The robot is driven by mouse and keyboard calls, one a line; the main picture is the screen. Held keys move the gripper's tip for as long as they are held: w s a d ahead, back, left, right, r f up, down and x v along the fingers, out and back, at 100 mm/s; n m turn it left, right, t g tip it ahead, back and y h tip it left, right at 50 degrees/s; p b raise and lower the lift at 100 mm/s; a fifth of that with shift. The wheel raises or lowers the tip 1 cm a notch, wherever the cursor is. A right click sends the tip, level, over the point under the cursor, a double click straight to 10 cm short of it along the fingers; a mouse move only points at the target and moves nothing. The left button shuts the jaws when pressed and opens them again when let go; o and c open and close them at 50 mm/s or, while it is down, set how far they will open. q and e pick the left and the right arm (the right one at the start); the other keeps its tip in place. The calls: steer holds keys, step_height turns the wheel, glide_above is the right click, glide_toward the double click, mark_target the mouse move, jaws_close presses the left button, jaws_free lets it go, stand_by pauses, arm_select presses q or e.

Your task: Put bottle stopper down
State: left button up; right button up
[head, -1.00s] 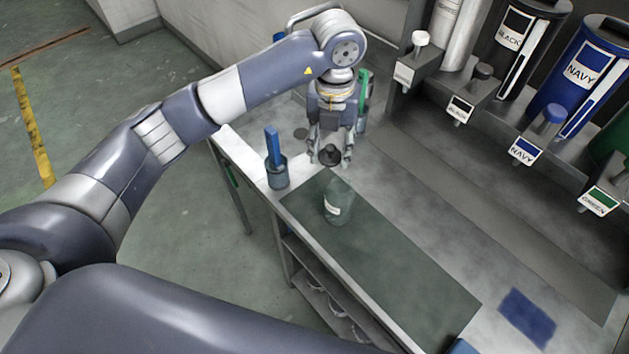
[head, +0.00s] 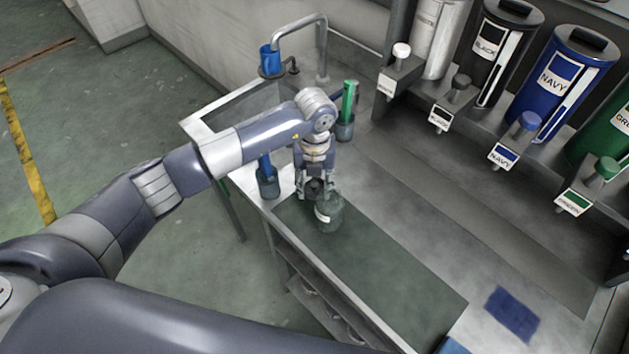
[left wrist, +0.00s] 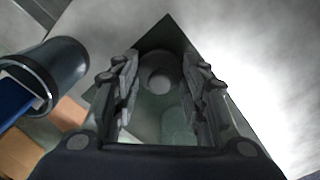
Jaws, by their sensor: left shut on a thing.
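My left gripper (head: 315,193) is shut on the dark bottle stopper (head: 315,186), over the near-left part of the work table. The greenish glass bottle (head: 333,214) with a white label stands on the dark green mat (head: 390,268), just below and right of the gripper. From the head I cannot tell whether the stopper touches the bottle. In the left wrist view the fingers (left wrist: 160,95) stand either side of a round pale shape over the mat; the stopper is not clear there. My right gripper is not in view.
A dark cup with a blue tool (head: 268,184) stands left of the gripper, and a cup with a green tool (head: 346,122) behind it. A sink with a tap (head: 300,35) lies at the back. Dye canisters (head: 558,80) line the right. The mat's right part is clear.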

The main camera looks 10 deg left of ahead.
mark_target(315, 184)
arm_select(q)
steer(key=shift+f, duration=0.15)
steer(key=o, duration=0.8)
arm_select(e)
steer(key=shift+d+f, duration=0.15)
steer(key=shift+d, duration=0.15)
arm_select(q)
steer(key=shift+r, duration=0.35)
step_height(315, 184, up, 12)
steer(key=b, duration=0.3)
steer(key=shift+f+b, duration=0.1)
steer(key=shift+b, duration=0.2)
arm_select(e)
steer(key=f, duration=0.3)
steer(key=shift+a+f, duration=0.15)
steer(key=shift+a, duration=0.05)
arm_select(q)
steer(key=shift+f, duration=0.1)
